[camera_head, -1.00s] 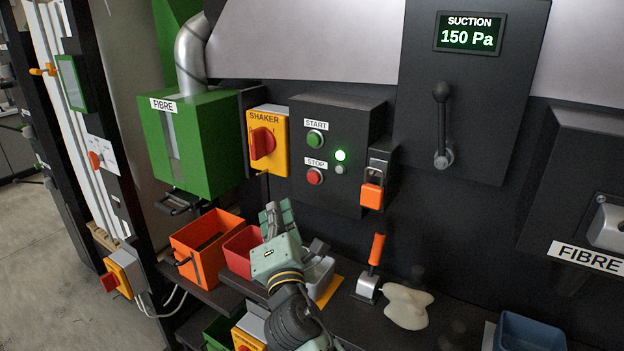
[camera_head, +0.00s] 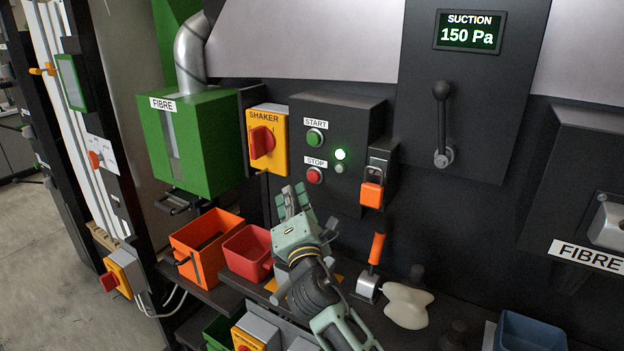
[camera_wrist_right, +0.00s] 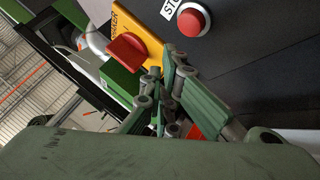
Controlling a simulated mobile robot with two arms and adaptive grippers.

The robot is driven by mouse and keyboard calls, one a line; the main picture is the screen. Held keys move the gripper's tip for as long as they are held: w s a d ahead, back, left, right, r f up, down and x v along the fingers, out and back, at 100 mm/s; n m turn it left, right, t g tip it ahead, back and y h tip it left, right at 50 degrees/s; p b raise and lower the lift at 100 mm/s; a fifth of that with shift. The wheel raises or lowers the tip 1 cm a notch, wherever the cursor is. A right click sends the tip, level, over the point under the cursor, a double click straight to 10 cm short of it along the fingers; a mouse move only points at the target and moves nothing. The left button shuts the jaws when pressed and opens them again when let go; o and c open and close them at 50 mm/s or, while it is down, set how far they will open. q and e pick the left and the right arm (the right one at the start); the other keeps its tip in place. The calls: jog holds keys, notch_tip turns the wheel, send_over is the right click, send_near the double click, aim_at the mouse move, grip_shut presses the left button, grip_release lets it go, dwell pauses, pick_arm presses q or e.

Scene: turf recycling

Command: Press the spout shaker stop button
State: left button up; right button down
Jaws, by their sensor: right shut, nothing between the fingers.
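The red stop button (camera_head: 314,176) sits under a STOP label on a dark control box (camera_head: 349,122). The green start button (camera_head: 315,138) is above it, and a green lamp glows to the right. My right gripper (camera_head: 291,190) is shut and empty, pointing up, a little below and left of the stop button in the head view. In the right wrist view the stop button (camera_wrist_right: 194,20) shows near the top, beyond the fingertips (camera_wrist_right: 168,62) and apart from them. My left gripper is not in view.
The yellow SHAKER switch (camera_head: 267,141) with a red knob is left of the box. An orange-tagged padlock (camera_head: 372,194) hangs at its right. Orange (camera_head: 205,250) and red (camera_head: 247,254) bins and an orange-handled tool (camera_head: 376,250) are on the shelf below.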

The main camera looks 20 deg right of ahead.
jog(key=shift+w+d, duration=0.75)
jog(key=shift+d, duration=0.15)
jog(key=shift+d, duration=0.15)
dwell(0.8)
jog(key=shift+w+d, duration=0.15)
jog(key=shift+w, duration=0.1)
jog(key=shift+w+d, duration=0.3)
jog(key=shift+d, duration=0.15)
dwell(0.7)
jog(key=shift+a+r, duration=0.1)
jog(key=shift+s+a, duration=0.6)
jog(key=shift+a, duration=0.1)
jog(key=s+a, duration=0.1)
jog(key=a, duration=0.1)
jog(key=s+a, duration=0.1)
jog(key=s, duration=0.1)
jog(key=shift+a+p, duration=0.4)
